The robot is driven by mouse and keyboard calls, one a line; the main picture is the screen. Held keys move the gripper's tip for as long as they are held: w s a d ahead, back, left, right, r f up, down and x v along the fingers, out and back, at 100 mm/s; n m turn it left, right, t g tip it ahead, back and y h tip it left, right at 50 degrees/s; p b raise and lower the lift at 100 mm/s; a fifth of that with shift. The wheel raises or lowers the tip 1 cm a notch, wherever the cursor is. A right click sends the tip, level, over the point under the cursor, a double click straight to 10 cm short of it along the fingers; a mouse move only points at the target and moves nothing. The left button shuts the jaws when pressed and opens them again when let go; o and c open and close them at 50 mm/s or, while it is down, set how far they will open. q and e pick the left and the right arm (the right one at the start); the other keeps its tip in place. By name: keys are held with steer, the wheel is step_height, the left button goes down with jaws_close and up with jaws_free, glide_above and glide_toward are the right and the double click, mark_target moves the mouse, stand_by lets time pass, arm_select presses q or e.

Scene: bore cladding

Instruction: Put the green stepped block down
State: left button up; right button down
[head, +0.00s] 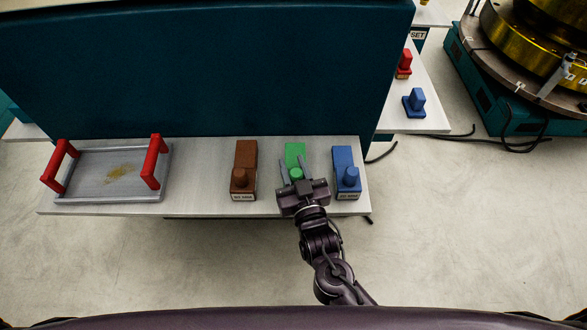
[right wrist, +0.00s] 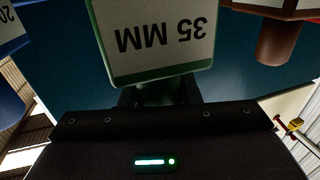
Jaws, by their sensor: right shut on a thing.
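The green stepped block (head: 295,150) is in the row at the right end of the grey bench, between the brown block and the blue block. My right gripper (head: 296,160) reaches in from the front, with one finger on each side of it, and is shut on it. In the right wrist view the green block (right wrist: 150,72) fills the top middle, its white "35 MM" label upside down. Whether its underside touches the bench is hidden. My left gripper is out of view.
The brown stepped block (head: 244,160) stands left of the green one, and the blue stepped block (head: 345,162) stands close on its right. A grey tray (head: 90,160) with red handles lies at the bench's left. Bare bench (head: 205,180) lies between tray and brown block. A dark teal panel (head: 200,70) rises behind.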

steer(key=shift+f, duration=0.95)
steer(key=c, duration=1.1)
jaws_free()
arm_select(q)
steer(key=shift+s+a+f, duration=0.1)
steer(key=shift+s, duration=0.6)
